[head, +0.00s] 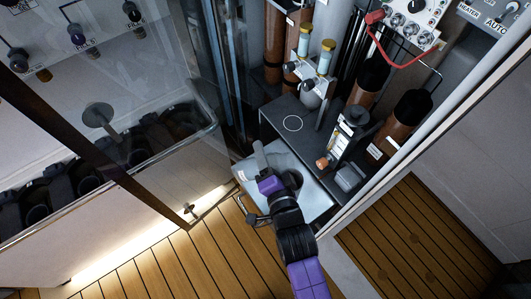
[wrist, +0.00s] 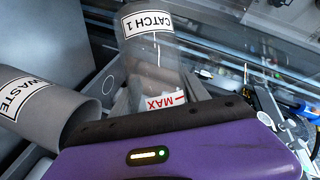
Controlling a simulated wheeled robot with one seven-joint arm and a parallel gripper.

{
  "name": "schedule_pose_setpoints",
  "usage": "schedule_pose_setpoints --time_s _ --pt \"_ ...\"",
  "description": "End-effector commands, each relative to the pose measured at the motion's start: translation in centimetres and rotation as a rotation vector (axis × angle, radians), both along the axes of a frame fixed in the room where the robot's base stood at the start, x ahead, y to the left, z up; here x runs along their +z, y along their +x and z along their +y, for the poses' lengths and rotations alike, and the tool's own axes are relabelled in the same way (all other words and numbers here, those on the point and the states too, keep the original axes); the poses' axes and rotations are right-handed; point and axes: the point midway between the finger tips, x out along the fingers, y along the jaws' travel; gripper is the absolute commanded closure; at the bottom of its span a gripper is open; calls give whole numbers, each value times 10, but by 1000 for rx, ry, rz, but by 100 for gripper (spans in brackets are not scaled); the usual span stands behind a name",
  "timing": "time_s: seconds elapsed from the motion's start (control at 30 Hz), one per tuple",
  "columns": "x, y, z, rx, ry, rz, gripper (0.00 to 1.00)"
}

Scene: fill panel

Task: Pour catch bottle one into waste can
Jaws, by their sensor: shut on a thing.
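My gripper (head: 268,176) is over a light metal shelf at the front of the open cabinet. In the wrist view, my gripper (wrist: 155,122) is shut on catch bottle one (wrist: 150,60), a clear bottle with a white CATCH 1 label and a red MAX mark. The grey waste can (wrist: 55,105), labelled WASTE, lies at the left of the wrist view, close beside the bottle. My gripper hides the lower part of the bottle. I cannot tell whether liquid is leaving it.
The metal shelf (head: 318,201) sits below a dark upper deck (head: 275,116) with a white ring mark. Brown bottles (head: 410,118) and a small orange-knobbed device (head: 341,137) stand at right. A glass door (head: 150,110) is at left. The wooden floor (head: 190,260) in front is clear.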

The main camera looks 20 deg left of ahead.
Motion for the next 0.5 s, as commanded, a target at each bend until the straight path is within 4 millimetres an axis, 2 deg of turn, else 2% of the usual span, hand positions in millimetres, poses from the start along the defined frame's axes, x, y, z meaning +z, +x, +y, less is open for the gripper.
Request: schedule_pose_setpoints --time_s 0.03,0.5 --pt "11 1 -1 -2 -30 -8 88" --pt "48 2 -10 0 -388 -86 88"
